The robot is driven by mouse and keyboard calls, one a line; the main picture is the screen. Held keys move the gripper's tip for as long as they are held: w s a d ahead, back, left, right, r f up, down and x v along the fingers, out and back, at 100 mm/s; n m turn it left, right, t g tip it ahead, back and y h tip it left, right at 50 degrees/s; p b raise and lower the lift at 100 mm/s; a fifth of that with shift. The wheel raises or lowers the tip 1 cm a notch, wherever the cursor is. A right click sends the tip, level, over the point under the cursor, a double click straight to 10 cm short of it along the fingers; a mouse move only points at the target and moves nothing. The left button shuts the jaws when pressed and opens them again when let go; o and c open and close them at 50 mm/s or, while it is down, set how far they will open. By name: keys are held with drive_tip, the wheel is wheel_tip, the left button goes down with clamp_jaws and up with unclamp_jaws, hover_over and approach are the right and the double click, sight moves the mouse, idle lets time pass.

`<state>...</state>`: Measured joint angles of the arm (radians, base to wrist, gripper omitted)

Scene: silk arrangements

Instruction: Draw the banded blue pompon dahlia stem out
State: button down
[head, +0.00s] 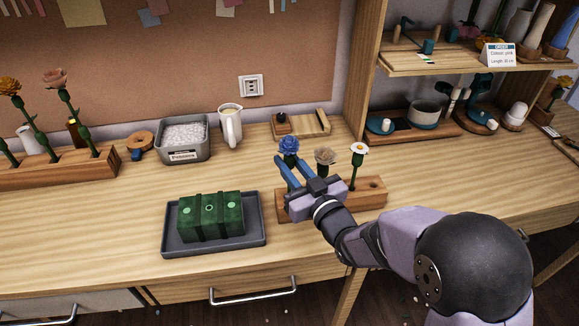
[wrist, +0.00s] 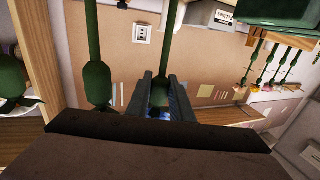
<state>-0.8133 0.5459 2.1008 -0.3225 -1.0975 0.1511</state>
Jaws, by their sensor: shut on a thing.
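The blue pompon dahlia (head: 289,146) stands upright at the left end of a wooden stem block (head: 365,195). My gripper (head: 288,162) reaches it from the front right, its fingers shut on the stem just below the bloom. In the wrist view, the dahlia's green stem (wrist: 160,92) sits between the two fingers, with a little blue at the base. The fingers and gripper body hide the lower stem, so any band and whether the stem is still in its hole cannot be seen.
A beige flower (head: 325,157) and a white daisy (head: 358,149) stand close to the right in the same block, beside an empty hole. A green foam brick lies in a grey tray (head: 258,240) to the left. A pebble bin (head: 183,152) and white jug (head: 230,128) stand behind.

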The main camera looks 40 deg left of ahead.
sight(289, 136)
drive_tip(key=shift+r, duration=0.25)
drive_tip(key=shift+r+p, duration=1.85)
drive_tip(key=shift+r, duration=0.9)
drive_tip(key=shift+r+p, duration=0.55)
drive_tip(key=shift+r, duration=0.45)
